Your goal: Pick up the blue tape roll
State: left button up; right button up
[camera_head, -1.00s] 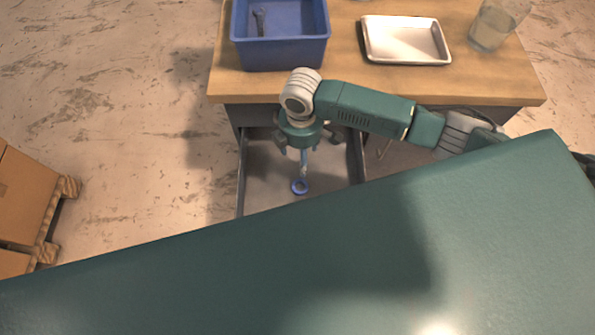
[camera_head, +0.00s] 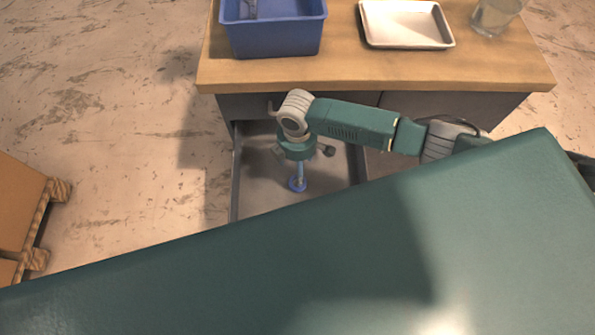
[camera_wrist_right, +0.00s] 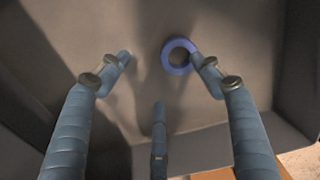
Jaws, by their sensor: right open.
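The blue tape roll (camera_head: 298,189) is a small ring lying in the open drawer (camera_head: 250,185). In the right wrist view the roll (camera_wrist_right: 166,54) lies on the grey drawer floor, close beside the tip of the right-hand finger. Whether that finger touches it I cannot tell. My right gripper (camera_head: 300,164) hangs down into the drawer with its fingers spread, open and empty. In the wrist view the gripper (camera_wrist_right: 160,65) shows three fingers, the roll being off to the right of the middle one. In the head view a finger partly covers the roll. My left gripper is not in view.
The drawer's walls stand close around my right gripper. The wooden tabletop (camera_head: 350,70) above carries a blue bin (camera_head: 275,40), a metal tray (camera_head: 405,42) and a glass beaker (camera_head: 494,16). Cardboard boxes on a pallet (camera_head: 25,210) stand at the left on open floor.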

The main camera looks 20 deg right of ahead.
jog(key=shift+w+f, duration=0.15)
jog(key=shift+f, duration=2.05)
jog(key=shift+w, duration=0.1)
jog(key=c, duration=0.6)
jog(key=shift+r, duration=0.1)
jog(key=c, duration=0.4)
